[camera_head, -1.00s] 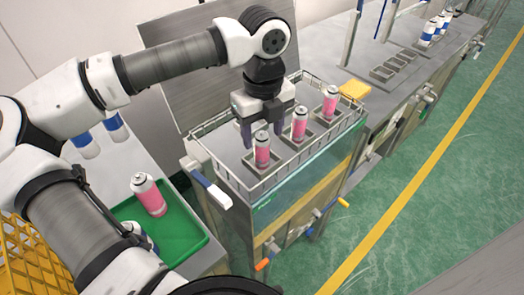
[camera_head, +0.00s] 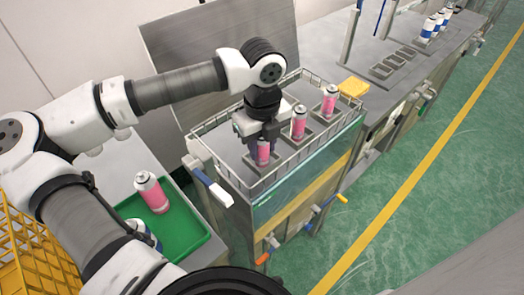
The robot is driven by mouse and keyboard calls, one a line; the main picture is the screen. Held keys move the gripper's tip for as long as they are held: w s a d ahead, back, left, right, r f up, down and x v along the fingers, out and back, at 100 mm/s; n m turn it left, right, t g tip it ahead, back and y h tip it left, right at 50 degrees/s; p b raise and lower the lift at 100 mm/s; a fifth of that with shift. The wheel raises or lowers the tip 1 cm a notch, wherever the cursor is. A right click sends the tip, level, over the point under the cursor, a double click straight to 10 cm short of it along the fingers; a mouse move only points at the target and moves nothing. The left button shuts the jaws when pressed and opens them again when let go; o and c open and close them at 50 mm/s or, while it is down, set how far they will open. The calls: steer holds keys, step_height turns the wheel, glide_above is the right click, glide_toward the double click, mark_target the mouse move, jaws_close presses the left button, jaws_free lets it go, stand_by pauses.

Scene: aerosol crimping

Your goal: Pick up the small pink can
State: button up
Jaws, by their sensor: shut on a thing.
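Three pink cans with pale tops stand in a row of square holders on the railed bench. The nearest pink can (camera_head: 263,153) is partly hidden by my gripper (camera_head: 261,143), which is lowered over its top and shut on it. A middle pink can (camera_head: 299,122) and a far pink can (camera_head: 329,102) stand upright to its right. Another pink can (camera_head: 153,193), looking larger, stands in the green tray (camera_head: 194,243) at the lower left.
A wire rail (camera_head: 288,163) edges the bench around the cans. A yellow block (camera_head: 354,87) lies at the bench's far right corner. A yellow crate (camera_head: 28,250) is at the lower left.

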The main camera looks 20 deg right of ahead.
steer(key=shift+r, duration=0.15)
step_height(320, 180, up, 20)
steer(key=b, duration=0.3)
